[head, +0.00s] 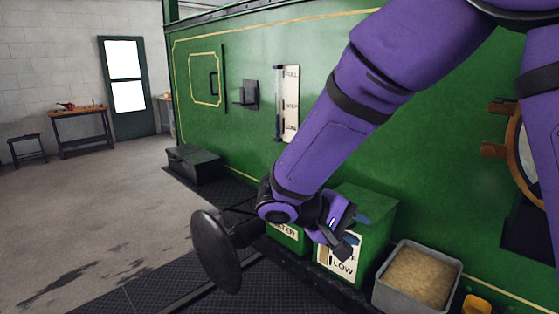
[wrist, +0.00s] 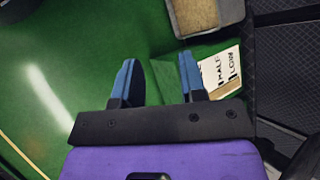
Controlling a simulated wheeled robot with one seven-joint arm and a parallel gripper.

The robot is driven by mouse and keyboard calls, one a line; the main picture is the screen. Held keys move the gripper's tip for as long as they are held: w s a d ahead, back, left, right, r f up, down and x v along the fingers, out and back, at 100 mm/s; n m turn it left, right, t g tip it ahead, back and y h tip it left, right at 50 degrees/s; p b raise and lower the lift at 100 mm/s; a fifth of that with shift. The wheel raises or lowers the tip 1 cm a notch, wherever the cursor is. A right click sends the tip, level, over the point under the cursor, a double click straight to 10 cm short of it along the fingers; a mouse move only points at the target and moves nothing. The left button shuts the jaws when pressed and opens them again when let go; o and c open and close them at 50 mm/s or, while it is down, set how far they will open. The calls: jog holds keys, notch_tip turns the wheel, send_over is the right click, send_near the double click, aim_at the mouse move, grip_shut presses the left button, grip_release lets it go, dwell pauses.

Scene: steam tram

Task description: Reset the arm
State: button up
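My purple arm reaches down from the upper right across the green side of the tram. My gripper (head: 352,230) is low, just in front of a green box (head: 368,208) with a white label. In the wrist view its two blue fingers (wrist: 158,65) stand apart, with nothing between them but green surface behind. I cannot tell whether a finger touches the box.
A grey bin of tan grains (head: 415,275) stands right of the green box, with a yellow object (head: 477,304) beyond. A black disc on a stem (head: 215,252) stands left of the gripper. A black box (head: 193,164) lies further back. The grey floor (head: 90,215) at left is mostly clear.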

jog(key=s+d+r+m+t+y, duration=0.1)
jog(key=s+d+r+m+y, duration=0.1)
jog(key=s+d+r+y, duration=0.4)
jog(key=s+d+r+m+t+y, duration=0.1)
jog(key=s+d+r+m+y, duration=0.1)
jog(key=s+d+r+y, duration=0.4)
jog(key=shift+s+d+r+t, duration=0.45)
jog(key=shift+s+d, duration=1.2)
jog(key=shift+s, duration=1.9)
jog(key=shift+r, duration=0.1)
